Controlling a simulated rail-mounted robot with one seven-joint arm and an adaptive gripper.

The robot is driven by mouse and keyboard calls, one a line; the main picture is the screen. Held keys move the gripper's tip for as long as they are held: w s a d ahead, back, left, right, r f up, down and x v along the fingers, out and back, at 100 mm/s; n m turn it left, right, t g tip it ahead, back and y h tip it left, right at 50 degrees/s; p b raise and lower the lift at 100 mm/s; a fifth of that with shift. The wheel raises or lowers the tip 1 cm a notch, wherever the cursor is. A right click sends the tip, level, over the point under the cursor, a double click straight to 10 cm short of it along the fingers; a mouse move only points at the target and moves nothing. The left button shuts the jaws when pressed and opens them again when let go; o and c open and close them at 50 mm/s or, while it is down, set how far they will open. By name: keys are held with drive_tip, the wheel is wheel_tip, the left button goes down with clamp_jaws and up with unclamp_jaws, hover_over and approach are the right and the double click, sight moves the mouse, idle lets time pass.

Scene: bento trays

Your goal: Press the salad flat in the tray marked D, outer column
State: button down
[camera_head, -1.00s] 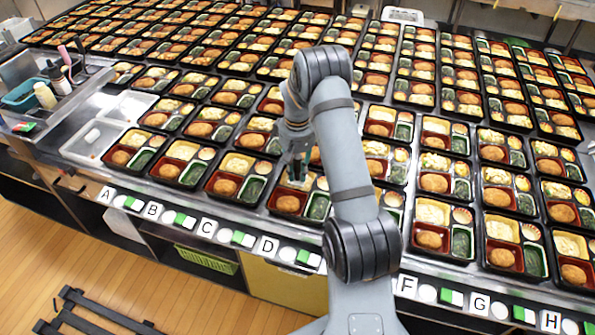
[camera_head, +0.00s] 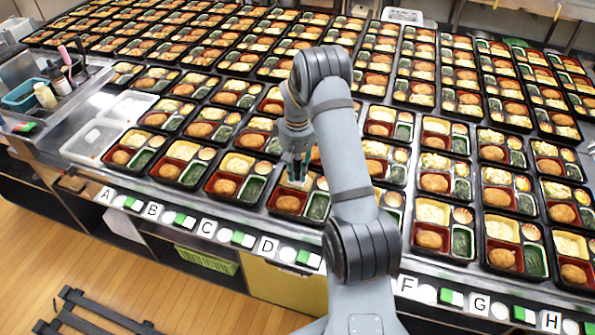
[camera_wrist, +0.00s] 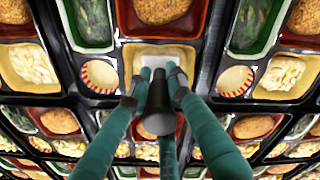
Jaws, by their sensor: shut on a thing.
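The tray marked D (camera_head: 272,207) is in the front row, behind the D label (camera_head: 267,247). Its croquette (camera_head: 288,204) and greens (camera_head: 318,206) show in the head view. The striped cup (camera_wrist: 100,75) is beside the compartment.
Other filled trays stand close on the left (camera_head: 209,187) and behind, leaving narrow gaps. The white label strip (camera_head: 207,227) with green-and-white blocks runs along the front edge. My arm covers part of the area right of D.

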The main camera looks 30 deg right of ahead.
sight(297, 156)
drive_tip(key=shift+r+p, duration=3.3)
drive_tip(key=shift+r, duration=1.2)
drive_tip(key=shift+a, duration=0.1)
